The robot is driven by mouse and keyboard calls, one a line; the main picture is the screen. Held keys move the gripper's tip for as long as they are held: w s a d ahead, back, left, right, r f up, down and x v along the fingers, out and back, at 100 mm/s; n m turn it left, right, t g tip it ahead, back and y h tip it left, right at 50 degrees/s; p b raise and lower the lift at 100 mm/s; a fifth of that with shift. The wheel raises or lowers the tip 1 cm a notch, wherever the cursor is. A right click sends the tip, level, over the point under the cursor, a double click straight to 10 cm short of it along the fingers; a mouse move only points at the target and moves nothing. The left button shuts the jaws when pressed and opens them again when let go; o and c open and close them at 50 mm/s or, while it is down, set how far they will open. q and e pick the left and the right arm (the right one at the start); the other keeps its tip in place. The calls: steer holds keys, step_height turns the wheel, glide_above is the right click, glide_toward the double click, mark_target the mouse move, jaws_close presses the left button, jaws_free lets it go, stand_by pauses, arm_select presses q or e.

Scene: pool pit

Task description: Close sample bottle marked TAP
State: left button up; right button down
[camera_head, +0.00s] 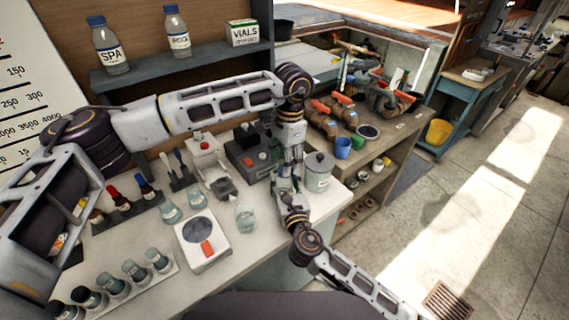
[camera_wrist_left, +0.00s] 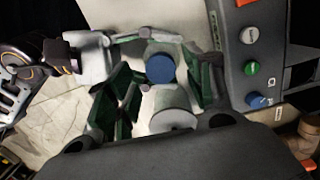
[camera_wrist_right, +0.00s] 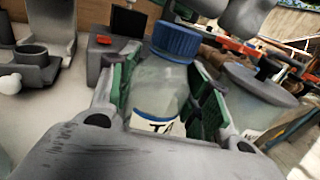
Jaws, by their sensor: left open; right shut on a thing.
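The TAP bottle (camera_wrist_right: 158,88) is clear, with a white label reading "TA" and a blue cap (camera_wrist_right: 176,40) on its neck. My right gripper (camera_head: 287,178) is shut on its body and holds it roughly upright. The cap also shows from above in the left wrist view (camera_wrist_left: 160,68). My left gripper (camera_head: 291,156) is open just above the bottle, its green-padded fingers apart on either side of the cap. In the head view the grippers mostly hide the bottle. I cannot tell how tightly the cap sits.
A lidded grey canister (camera_head: 318,175) stands close right of the grippers. A dark box with buttons (camera_head: 250,152) is behind them. A beaker (camera_head: 245,217), a white device (camera_head: 202,243) and several dark-capped bottles (camera_head: 113,284) stand on the bench at left. A shelf (camera_head: 180,62) is above.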

arm_select(q)
steer(key=shift+r, duration=1.3)
steer(key=shift+c, duration=0.2)
